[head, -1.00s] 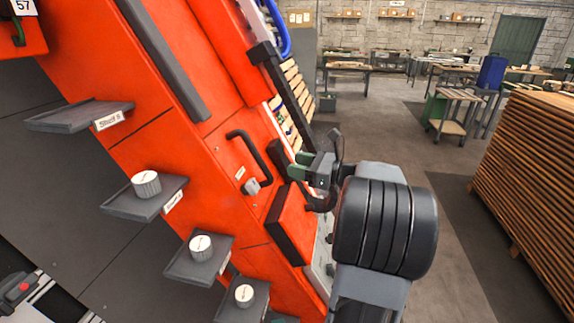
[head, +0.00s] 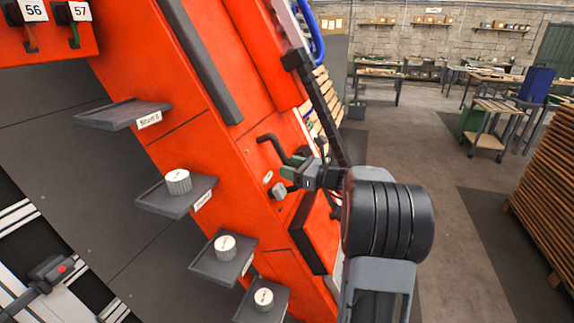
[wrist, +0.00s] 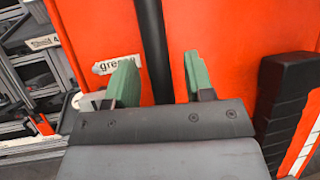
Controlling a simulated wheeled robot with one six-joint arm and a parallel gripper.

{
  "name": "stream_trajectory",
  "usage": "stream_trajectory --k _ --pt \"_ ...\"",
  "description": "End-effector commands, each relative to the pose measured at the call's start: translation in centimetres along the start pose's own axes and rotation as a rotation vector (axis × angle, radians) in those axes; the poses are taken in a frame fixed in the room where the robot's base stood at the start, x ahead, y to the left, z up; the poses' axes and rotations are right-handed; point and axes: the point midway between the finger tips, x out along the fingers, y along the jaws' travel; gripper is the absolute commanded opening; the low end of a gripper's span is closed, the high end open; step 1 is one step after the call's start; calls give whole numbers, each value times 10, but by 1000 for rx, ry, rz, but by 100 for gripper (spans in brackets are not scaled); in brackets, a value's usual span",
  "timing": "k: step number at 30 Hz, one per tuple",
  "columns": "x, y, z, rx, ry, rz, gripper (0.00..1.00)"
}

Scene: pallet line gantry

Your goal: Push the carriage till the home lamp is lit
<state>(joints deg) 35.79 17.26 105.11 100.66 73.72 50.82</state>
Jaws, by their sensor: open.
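A large orange machine body (head: 215,125) leans across the head view. I cannot tell which part of it is the carriage. A black bar handle (head: 279,147) stands on its face, with its lower part hidden by my gripper (head: 287,173). In the wrist view, the two green fingers of my gripper (wrist: 160,72) are apart, and the black bar (wrist: 155,45) runs between them, in front of the orange panel. I cannot tell whether the fingers touch it. I cannot make out a home lamp in either view.
Small dark shelves stick out at left; the lower ones hold pale knobs (head: 178,181). A grey knob (head: 279,190) sits just below my gripper. A black block (wrist: 285,95) is right of the fingers. Stacked boards (head: 548,185) stand at right, with open floor (head: 440,180) between.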

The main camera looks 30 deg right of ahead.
Motion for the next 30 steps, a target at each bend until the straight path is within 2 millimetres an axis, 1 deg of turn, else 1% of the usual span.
stream_trajectory --k 2,6,15,17,30 --pt "7 0 0 0 0 2 48" --pt "12 0 0 0 -1 0 48" --pt "13 0 0 0 0 0 48" --pt "13 0 0 0 0 0 44" --pt "13 0 0 0 0 0 2"
